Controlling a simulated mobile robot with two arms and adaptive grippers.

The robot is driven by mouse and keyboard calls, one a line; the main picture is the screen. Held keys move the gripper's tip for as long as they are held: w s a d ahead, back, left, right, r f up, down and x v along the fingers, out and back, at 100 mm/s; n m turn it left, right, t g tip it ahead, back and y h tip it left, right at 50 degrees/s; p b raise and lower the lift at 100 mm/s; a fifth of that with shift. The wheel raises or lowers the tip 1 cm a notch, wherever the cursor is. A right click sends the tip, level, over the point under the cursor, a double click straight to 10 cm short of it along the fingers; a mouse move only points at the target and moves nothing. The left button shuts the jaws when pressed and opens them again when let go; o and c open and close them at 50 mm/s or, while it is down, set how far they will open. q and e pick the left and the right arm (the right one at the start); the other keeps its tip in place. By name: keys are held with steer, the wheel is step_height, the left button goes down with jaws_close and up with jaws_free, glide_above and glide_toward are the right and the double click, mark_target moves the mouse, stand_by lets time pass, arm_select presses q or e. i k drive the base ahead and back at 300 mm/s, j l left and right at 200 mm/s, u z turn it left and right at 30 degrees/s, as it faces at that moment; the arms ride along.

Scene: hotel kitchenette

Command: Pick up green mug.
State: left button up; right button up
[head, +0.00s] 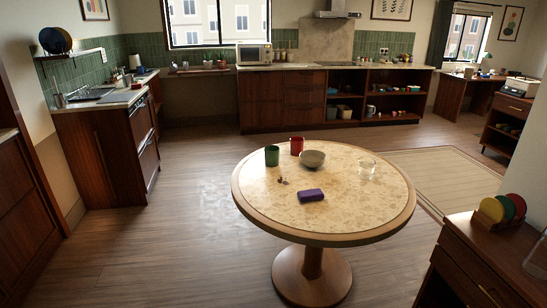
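The green mug (272,156) stands upright on the round table (350,214), near its far left edge. A red mug (297,146) stands just behind it to the right. A beige bowl (312,159) sits to the right of the green mug, in front of the red one. Neither of my grippers shows in the head view.
A purple block-like item (311,195), small brown bits (281,180) and a clear glass (366,166) are also on the table. Open wooden floor surrounds the table on the left. A dark wooden cabinet (465,262) stands close at the right.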

mark_target(272, 155)
steer(key=i+j+z, duration=0.1)
steer(key=i+j, duration=0.3)
steer(key=i+j+z, duration=0.15)
steer(key=i+j, duration=0.2)
steer(key=j, duration=0.15)
